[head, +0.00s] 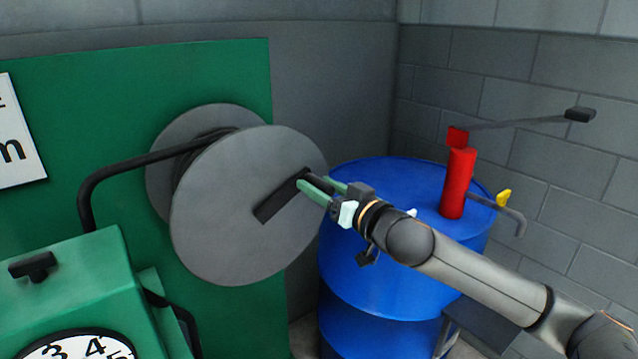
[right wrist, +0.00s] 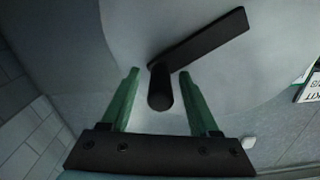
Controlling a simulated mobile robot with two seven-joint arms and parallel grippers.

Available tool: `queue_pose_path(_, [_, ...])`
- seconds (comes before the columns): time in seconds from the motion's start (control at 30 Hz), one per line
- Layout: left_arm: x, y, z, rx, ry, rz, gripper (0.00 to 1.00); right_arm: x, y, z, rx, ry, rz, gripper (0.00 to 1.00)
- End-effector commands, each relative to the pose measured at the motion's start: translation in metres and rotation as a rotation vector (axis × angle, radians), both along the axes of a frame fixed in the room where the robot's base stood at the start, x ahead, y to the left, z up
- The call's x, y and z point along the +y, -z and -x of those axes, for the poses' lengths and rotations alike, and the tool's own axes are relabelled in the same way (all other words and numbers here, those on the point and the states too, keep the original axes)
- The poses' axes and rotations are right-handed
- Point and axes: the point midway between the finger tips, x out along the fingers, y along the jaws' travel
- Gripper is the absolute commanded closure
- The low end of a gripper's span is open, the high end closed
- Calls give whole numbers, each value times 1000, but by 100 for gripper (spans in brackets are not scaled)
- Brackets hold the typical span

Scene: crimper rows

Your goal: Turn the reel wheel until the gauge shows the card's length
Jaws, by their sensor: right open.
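The grey reel wheel (head: 220,220) stands upright in front of a green panel, with a black crank arm (head: 275,208) on its face. The crank's handle peg (right wrist: 160,88) sticks out between the green fingers of my right gripper (head: 325,189). In the right wrist view the gripper (right wrist: 160,92) is open, with a finger on each side of the peg and gaps visible. The gauge (head: 85,347) is a white dial at the bottom left, cut off by the frame, so no needle reading shows. My left gripper is out of view.
A blue drum (head: 345,255) with a red hand pump (head: 458,183) stands right of the reel, behind my right arm. The pump's lever (head: 520,122) reaches right. A black hose (head: 140,163) runs from the reel to the green gauge housing (head: 75,280).

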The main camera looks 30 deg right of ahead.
Motion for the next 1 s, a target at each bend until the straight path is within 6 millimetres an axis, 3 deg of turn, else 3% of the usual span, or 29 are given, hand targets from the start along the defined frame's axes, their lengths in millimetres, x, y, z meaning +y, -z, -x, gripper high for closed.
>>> queue_pose_path(0.4, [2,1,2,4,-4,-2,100,1,0,-5,0,-1,2,38])
queue_pose_path(0.9, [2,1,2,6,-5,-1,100,1,0,-5,0,-1,2,94])
queue_pose_path(1.0, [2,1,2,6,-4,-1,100,1,0,-5,0,-1,2,100])
